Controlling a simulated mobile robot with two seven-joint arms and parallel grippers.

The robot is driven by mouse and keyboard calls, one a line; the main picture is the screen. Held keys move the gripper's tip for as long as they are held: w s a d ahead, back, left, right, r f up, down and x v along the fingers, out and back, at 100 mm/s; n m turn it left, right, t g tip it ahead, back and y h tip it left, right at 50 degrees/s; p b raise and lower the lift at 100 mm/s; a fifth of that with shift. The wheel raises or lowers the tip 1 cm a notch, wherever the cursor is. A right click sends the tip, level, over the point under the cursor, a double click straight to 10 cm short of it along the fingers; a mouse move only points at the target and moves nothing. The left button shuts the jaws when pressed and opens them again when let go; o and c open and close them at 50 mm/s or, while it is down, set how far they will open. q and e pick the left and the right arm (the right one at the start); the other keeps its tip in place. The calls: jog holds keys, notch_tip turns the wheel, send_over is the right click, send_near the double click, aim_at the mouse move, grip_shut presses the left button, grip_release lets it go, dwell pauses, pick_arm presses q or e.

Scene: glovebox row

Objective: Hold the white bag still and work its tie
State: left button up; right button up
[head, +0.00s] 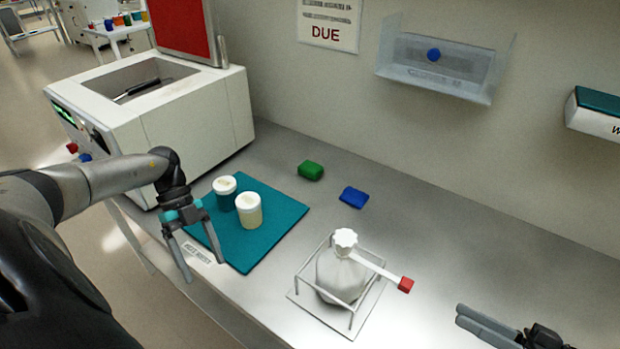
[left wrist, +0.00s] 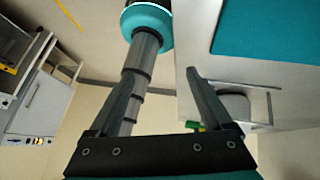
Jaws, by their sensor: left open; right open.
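The white bag (head: 340,274) stands upright inside a low metal frame (head: 352,318) on the steel bench, its gathered top (head: 345,238) bunched above. A white tie strip (head: 377,267) runs from the neck to the right and ends in a red tab (head: 405,284). My left gripper (head: 204,266) is open and empty at the bench's front edge, by the teal mat, left of and apart from the bag. Its open fingers show in the left wrist view (left wrist: 165,80). My right gripper (head: 460,314) is at the lower right, apart from the bag; it is open and partly cut off.
Two lidded jars (head: 249,212) stand on the teal mat (head: 268,237). A green block (head: 311,170) and a blue block (head: 354,197) lie behind the bag. A white machine (head: 190,115) fills the back left.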

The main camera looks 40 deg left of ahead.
pick_arm(q)
jog(key=w+d+r+m+g, duration=0.1)
jog(key=w+d+r+m, duration=0.3)
jog(key=w+d+m, duration=0.4)
notch_tip(320, 180, up, 18)
jog(key=m+t+y, duration=0.4)
jog(key=m+y, duration=0.3)
jog(key=m, duration=1.2)
send_over(346, 237)
notch_tip(346, 237, down, 15)
jog(key=shift+f, duration=0.15)
grip_shut()
